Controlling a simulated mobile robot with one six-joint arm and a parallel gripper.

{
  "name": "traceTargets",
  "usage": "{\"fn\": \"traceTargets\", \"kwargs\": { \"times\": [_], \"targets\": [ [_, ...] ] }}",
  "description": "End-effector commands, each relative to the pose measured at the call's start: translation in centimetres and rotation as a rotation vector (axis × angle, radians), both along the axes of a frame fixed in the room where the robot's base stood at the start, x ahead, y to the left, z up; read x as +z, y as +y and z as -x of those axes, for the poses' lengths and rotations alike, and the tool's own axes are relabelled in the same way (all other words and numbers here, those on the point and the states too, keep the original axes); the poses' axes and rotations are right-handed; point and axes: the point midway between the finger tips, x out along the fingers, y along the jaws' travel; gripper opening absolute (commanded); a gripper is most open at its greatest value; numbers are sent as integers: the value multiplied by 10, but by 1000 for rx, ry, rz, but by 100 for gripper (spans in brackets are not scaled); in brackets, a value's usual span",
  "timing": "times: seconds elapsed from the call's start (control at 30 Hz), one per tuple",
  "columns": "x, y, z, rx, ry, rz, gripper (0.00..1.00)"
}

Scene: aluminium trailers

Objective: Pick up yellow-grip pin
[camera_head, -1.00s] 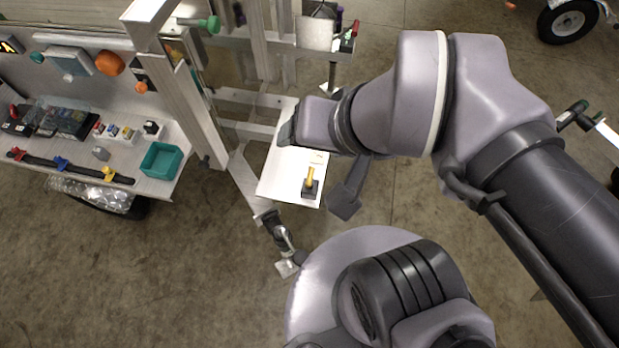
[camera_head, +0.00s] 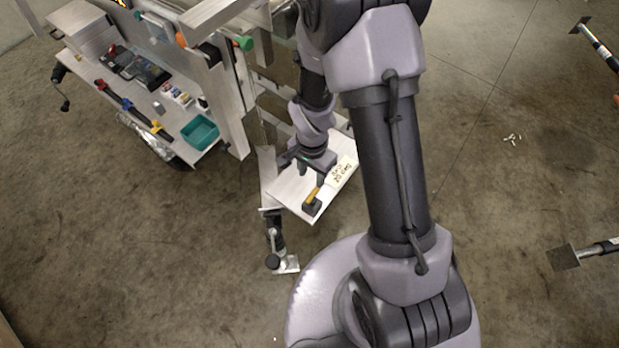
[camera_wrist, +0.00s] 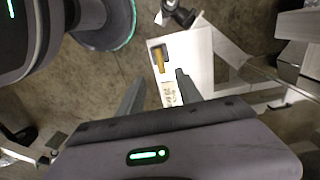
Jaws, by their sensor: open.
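The yellow-grip pin (camera_head: 313,194) stands in a dark block (camera_head: 311,204) near the front corner of a small white shelf (camera_head: 290,191). In the wrist view the pin (camera_wrist: 159,62) lies beyond the fingertips, toward the top of the picture. My gripper (camera_head: 311,180) is above the shelf, just behind the pin in the head view. In the wrist view my gripper (camera_wrist: 160,75) has its two fingers wide apart with nothing between them. The lower part of the pin is hidden in the block.
A handwritten label (camera_head: 343,172) lies on the shelf by the pin. A trailer post (camera_head: 229,115) stands left of the shelf. Further left, a workbench holds a teal bin (camera_head: 200,132) and several small items. A jack (camera_head: 275,240) stands below the shelf.

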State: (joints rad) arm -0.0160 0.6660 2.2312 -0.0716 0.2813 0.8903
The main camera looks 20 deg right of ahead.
Motion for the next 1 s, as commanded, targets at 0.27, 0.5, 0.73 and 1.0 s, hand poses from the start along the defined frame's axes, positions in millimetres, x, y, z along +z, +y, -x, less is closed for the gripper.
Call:
{"fn": "traceTargets", "kwargs": {
  "times": [0.27,0.5,0.73,1.0],
  "targets": [
    [-83,0,1,1,3,0,42],
    [-106,-2,0,1,1,0,42],
    [-147,-4,-1,1,2,-1,42],
    [-144,-4,-1,1,1,-1,24]
  ]
}}
